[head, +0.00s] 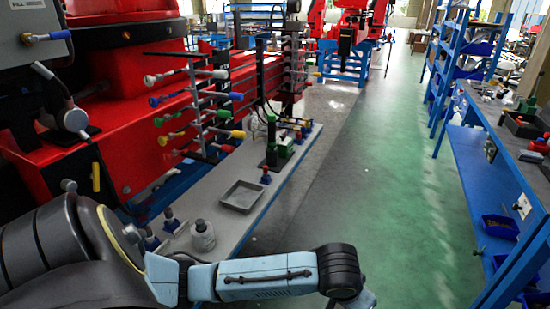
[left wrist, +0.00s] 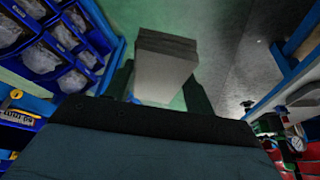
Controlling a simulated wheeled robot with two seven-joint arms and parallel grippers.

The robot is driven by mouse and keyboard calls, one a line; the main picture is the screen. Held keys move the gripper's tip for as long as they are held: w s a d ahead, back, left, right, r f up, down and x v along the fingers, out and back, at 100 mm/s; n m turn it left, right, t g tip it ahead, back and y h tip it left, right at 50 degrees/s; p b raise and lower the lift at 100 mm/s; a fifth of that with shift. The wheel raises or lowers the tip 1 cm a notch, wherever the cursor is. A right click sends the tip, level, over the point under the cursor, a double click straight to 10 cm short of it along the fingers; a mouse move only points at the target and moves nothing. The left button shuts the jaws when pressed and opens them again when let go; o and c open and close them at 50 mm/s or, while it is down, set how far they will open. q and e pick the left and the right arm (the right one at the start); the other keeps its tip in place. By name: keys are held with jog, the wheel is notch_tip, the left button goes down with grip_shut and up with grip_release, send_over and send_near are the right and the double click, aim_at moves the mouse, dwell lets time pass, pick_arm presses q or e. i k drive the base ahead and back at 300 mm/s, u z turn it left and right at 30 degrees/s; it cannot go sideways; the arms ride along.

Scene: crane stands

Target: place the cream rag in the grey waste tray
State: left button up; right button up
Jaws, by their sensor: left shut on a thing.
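The grey waste tray (head: 241,195) is a shallow, square, open tray on the pale bench top in the head view. It looks empty. My left gripper (left wrist: 161,84) shows in the left wrist view, shut on a folded, block-like cloth, the cream rag (left wrist: 162,76). The rag looks pale on its near face and darker grey on its far end, in shade. It sticks out beyond the fingers, over the green floor. In the head view my left arm reaches across the bottom, right of the tray, and its gripper is out of frame. My right gripper is not in view.
A blue workbench (head: 510,170) lines the right side. The green floor (head: 390,180) between is clear.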

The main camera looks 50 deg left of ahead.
aim_at(243, 198)
jog(key=u, duration=0.3)
jog(key=i, duration=1.7)
jog(key=u, duration=1.3)
jog(key=i, duration=0.95)
jog(key=u, duration=1.05)
